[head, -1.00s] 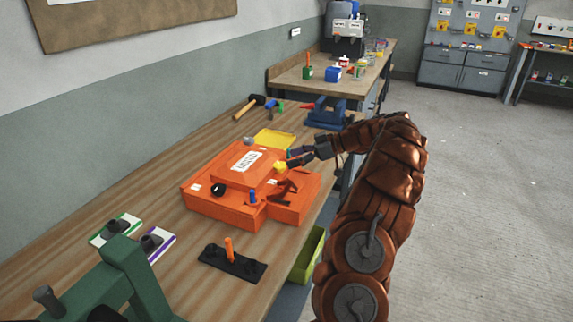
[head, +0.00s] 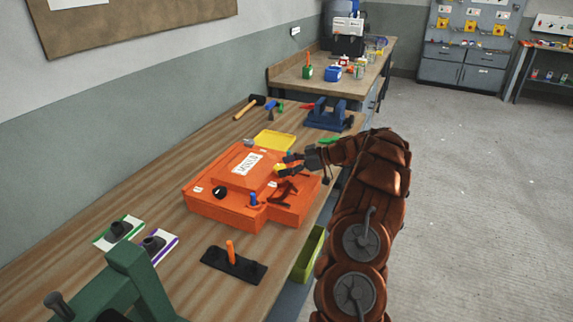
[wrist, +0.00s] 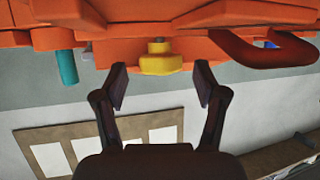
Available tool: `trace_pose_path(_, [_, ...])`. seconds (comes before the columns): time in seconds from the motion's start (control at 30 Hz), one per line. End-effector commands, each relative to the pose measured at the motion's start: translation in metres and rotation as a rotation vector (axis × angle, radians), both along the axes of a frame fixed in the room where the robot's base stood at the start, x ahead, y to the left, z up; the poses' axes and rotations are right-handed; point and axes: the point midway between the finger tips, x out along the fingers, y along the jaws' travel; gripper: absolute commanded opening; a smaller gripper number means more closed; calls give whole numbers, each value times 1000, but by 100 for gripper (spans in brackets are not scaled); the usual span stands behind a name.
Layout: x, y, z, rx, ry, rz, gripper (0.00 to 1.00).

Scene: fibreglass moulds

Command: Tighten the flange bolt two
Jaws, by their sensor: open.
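An orange mould (head: 225,208) with a white label lies on the wooden bench. A yellow bolt head (head: 281,168) stands on its right side, a blue one (head: 253,199) at its front and a black one (head: 218,192) at its left. No number is readable on them. My gripper (head: 286,162) is open at the yellow bolt head. In the wrist view the yellow bolt head (wrist: 160,60) is centred just beyond the open fingertips, with clear gaps on both sides. A teal peg (wrist: 66,67) hangs left of it.
A brown-red handle (head: 284,193) curves up from the mould near my gripper; it is to the right in the wrist view (wrist: 262,52). A yellow tray (head: 274,140) and a blue vise-like block (head: 325,116) lie behind. A black plate with an orange peg (head: 230,250) lies in front.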

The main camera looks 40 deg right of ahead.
Motion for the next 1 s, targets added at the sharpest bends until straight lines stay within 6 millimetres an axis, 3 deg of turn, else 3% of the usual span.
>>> trace_pose_path(0.3, [1, 1, -2, 0, 1, 0, 70])
trace_pose_path(0.87, [1, 1, -2, 0, 1, -1, 12])
trace_pose_path(1.0, [1, 1, -2, 0, 2, -2, 12])
